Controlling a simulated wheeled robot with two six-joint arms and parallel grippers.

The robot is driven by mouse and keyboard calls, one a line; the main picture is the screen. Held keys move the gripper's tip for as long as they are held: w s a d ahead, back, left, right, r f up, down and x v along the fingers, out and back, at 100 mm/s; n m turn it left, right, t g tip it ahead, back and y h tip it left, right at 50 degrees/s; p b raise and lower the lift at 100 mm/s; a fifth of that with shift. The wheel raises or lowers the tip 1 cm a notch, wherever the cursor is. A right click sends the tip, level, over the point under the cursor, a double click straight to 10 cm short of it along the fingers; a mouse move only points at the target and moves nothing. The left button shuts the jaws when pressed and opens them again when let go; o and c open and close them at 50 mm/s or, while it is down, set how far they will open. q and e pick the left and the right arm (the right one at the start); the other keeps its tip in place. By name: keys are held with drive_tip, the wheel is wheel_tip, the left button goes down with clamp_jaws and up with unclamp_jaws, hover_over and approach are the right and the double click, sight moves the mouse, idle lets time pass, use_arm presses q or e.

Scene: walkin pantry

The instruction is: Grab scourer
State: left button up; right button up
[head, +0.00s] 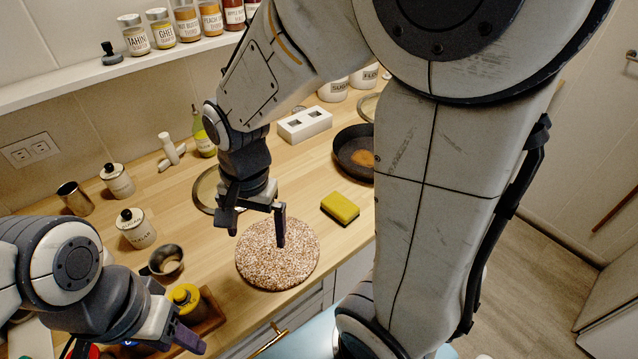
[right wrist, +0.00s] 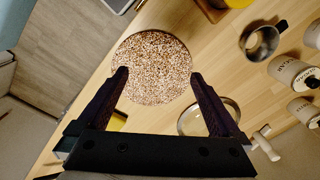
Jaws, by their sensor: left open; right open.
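The scourer (head: 341,207) is a yellow sponge block with a dark underside. In the head view it lies flat on the wooden counter, right of the round speckled mat (head: 278,262). In the right wrist view a bit of yellow, likely the scourer (right wrist: 119,120), shows beside the left finger, mostly hidden. My right gripper (head: 257,228) is open and empty above the mat, left of the scourer and apart from it. Its two fingers also show in the right wrist view (right wrist: 160,76). My left gripper (head: 180,338) is open at the lower left, far from the scourer.
A dark frying pan (head: 353,154) and a white block with square holes (head: 305,124) stand behind the scourer. Jars (head: 136,229), a metal cup (head: 75,198) and a small pot (head: 166,262) stand at left. The counter's front edge is close to the scourer.

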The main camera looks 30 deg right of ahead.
drive_tip(key=w+d+m+p, duration=0.2)
drive_tip(key=w+d+m, duration=0.3)
drive_tip(key=d+m, duration=0.85)
drive_tip(key=m+p, duration=0.2)
drive_tip(key=m, duration=0.8)
hover_over(340, 204)
drive_tip(key=f, duration=0.1)
drive_tip(key=shift+m+h, duration=0.3)
drive_tip(key=shift+m, duration=0.25)
drive_tip(key=f, duration=0.5)
drive_tip(key=shift+s+d+f, duration=0.1)
drive_tip(key=shift+d+f, duration=0.1)
drive_tip(key=shift+d, duration=0.2)
drive_tip(key=f, duration=0.1)
drive_tip(key=f+p, duration=0.1)
drive_tip(key=f, duration=0.1)
drive_tip(key=f+p, duration=0.1)
drive_tip(key=shift+a+f, duration=0.2)
drive_tip(key=shift+a, duration=0.15)
drive_tip(key=shift+f, duration=0.6)
drive_tip(key=c, duration=1.3)
